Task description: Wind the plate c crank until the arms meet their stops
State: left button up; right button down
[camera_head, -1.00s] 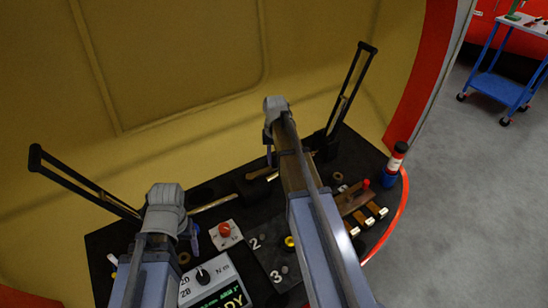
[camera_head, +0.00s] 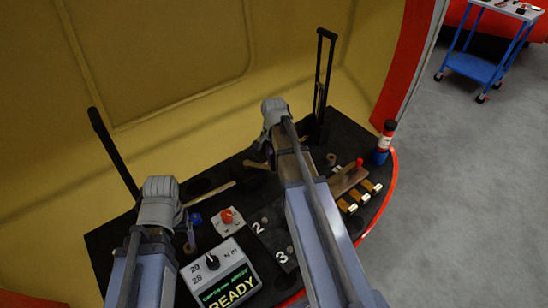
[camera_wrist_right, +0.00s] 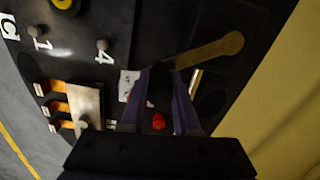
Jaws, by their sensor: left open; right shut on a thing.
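A brass crank arm (camera_wrist_right: 207,52) runs from between my right gripper's fingers to a rounded end at the upper right in the right wrist view. My right gripper (camera_wrist_right: 160,78) is shut on the crank's dark handle; a red tip shows between the fingers. In the head view my right gripper (camera_head: 268,152) is mostly hidden behind its own wrist. The left black arm (camera_head: 112,150) leans slightly left, and the right black arm (camera_head: 324,78) stands almost upright. Their stops cannot be made out. My left gripper (camera_head: 188,228) is open over the left side of the console, partly hidden.
The dark console (camera_head: 115,238) carries a grey READY box (camera_head: 220,272), a white box with an orange knob (camera_head: 228,218) and a brown block (camera_head: 347,180). A blue cart (camera_head: 475,68) stands beyond on open floor.

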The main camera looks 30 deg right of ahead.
pick_arm(q)
jog(key=shift+a, duration=0.55)
pick_arm(e)
jog(key=s+a+m, duration=0.1)
jog(key=a+m, duration=1.1)
jog(key=a, duration=0.1)
jog(key=shift+a+m, duration=0.25)
jog(key=shift+m, duration=0.05)
jog(key=shift+w+a, duration=0.2)
jog(key=c, duration=1)
grip_release()
jog(key=shift+o, duration=0.6)
jog(key=shift+a, duration=0.15)
jog(key=shift+o, duration=0.9)
pick_arm(q)
jog(key=shift+a, duration=0.15)
pick_arm(e)
jog(key=shift+o, duration=0.3)
jog(key=shift+d, duration=0.2)
